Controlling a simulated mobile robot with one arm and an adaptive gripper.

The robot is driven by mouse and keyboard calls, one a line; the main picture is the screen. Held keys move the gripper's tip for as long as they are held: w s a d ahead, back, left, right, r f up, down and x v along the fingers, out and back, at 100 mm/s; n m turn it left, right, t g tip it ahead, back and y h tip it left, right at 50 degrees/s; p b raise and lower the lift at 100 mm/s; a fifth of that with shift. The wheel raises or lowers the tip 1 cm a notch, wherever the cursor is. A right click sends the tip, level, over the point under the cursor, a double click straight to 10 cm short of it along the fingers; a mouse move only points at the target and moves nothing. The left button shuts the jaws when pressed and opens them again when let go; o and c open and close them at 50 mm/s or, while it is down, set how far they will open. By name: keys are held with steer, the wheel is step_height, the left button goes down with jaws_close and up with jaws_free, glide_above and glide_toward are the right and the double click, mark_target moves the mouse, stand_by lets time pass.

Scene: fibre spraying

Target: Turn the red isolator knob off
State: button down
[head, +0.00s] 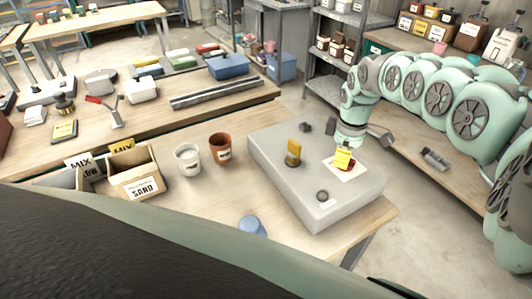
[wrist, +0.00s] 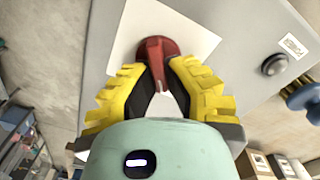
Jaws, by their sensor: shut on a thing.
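The red isolator knob (wrist: 155,50) shows in the wrist view on a white plate (wrist: 200,35) on the grey panel box. My gripper (wrist: 160,80) has its yellow fingers on both sides of the knob and is shut on it. In the head view my gripper (head: 343,158) is over the white plate (head: 352,174) on top of the grey box (head: 270,160), and a bit of the red knob (head: 346,168) shows below the fingers. The knob's lower part is hidden by the fingers.
On the box are a yellow switch (head: 293,152) and a dark round button (head: 322,196), which also shows in the wrist view (wrist: 274,64). A terracotta cup (head: 220,148), a white cup (head: 188,160), a sand box (head: 136,176) and a blue object (head: 251,226) stand nearby on the table.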

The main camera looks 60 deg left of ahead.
steer(key=shift+n, duration=0.5)
steer(key=c, duration=1)
jaws_free()
steer(key=shift+r, duration=0.1)
step_height(320, 180, up, 12)
steer(key=shift+f, duration=0.1)
